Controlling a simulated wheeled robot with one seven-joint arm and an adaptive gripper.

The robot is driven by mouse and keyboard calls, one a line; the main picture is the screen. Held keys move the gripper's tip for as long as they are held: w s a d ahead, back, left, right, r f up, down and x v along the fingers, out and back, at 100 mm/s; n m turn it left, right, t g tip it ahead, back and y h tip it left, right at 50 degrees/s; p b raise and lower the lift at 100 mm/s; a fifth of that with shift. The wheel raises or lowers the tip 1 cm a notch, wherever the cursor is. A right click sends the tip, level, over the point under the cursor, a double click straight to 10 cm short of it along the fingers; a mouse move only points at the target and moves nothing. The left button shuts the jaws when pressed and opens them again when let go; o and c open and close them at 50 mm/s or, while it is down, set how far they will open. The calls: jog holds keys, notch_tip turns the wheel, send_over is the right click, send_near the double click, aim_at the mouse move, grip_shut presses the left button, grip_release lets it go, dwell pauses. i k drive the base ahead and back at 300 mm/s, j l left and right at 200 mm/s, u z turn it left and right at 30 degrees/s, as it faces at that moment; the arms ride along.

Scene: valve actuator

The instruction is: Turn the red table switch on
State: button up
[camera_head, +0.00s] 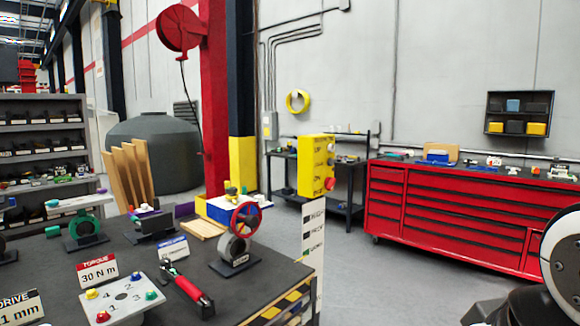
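No thing in view is clearly marked as the red table switch. On the dark table at left, a red-handled tool or lever (188,289) lies slanted near the front; I cannot tell which. Left of it, a light plate (122,298) carries several small coloured knobs, including a red knob (103,316). Behind, a red handwheel (246,218) stands upright on a grey valve body (234,249). A yellow box (315,165) with a red knob (329,184) stands farther back. My gripper is not in view; only part of my arm shows at the right edge.
The dark table (236,291) has a striped front corner and holds a sign reading "30 N m" (98,272) and other valve models. A red drawer cabinet (450,209) stands at the back right. Grey floor (400,280) is open between table and cabinet.

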aim_at(329, 182)
jog(key=i+z, duration=0.2)
jog(key=i, duration=0.75)
jog(key=i+z, duration=0.2)
jog(key=i, duration=0.7)
jog(key=j, duration=0.05)
